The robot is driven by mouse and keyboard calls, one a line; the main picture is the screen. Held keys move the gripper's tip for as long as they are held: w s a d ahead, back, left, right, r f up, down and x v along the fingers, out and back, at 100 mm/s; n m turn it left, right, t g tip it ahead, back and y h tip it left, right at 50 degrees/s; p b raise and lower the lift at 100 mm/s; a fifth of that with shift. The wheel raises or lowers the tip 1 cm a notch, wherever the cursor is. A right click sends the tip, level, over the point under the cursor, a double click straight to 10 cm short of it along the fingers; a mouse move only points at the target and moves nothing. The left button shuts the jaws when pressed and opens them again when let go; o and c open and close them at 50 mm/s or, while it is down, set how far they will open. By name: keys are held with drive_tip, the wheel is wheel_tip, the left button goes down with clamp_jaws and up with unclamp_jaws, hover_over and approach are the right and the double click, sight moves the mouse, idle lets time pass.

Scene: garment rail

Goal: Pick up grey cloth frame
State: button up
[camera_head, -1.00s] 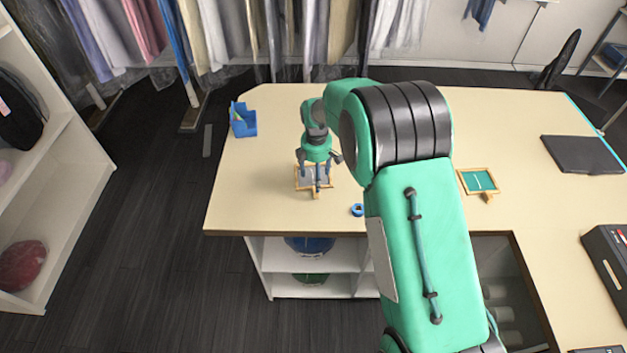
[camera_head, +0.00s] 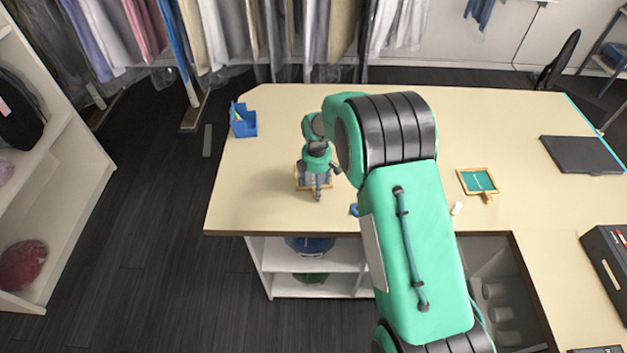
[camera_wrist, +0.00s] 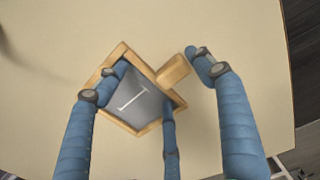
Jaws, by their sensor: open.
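The grey cloth frame lies on the table under my gripper, mostly hidden by it in the head view, where a bit of its wooden edge (camera_head: 297,181) shows. In the wrist view its grey cloth (camera_wrist: 140,98) with a pale T-shaped mark sits inside a wooden border, and a short wooden handle (camera_wrist: 173,70) sticks out at upper right. My gripper (camera_head: 318,190) is open above it, pointing down. In the wrist view its blue fingers (camera_wrist: 160,66) are spread: one over the frame's left side, one by its lower right edge, one right of the handle. Contact cannot be told.
A similar green cloth frame (camera_head: 478,181) lies to the right, with a small white piece (camera_head: 457,208) near it. A blue bin (camera_head: 243,121) stands at the table's left. A blue ring (camera_head: 354,209) is partly behind my arm. A dark flat item (camera_head: 582,155) lies at far right.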

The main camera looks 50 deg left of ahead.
drive_tip(key=shift+f, duration=0.3)
idle(0.4)
drive_tip(key=c, duration=0.9)
drive_tip(key=shift+r, duration=0.1)
drive_tip(key=shift+r, duration=0.45)
wheel_tip(320, 180, up, 3)
drive_tip(key=shift+s+d+f, duration=0.1)
drive_tip(key=shift+f, duration=0.1)
drive_tip(key=s+d, duration=0.3)
drive_tip(key=d, duration=0.1)
drive_tip(key=s+d+r+b, duration=0.1)
drive_tip(key=s+d, duration=0.2)
drive_tip(key=d, duration=0.1)
drive_tip(key=s+d, duration=0.2)
drive_tip(key=d, duration=0.3)
drive_tip(key=shift+s+r, duration=0.15)
drive_tip(key=shift+s, duration=0.25)
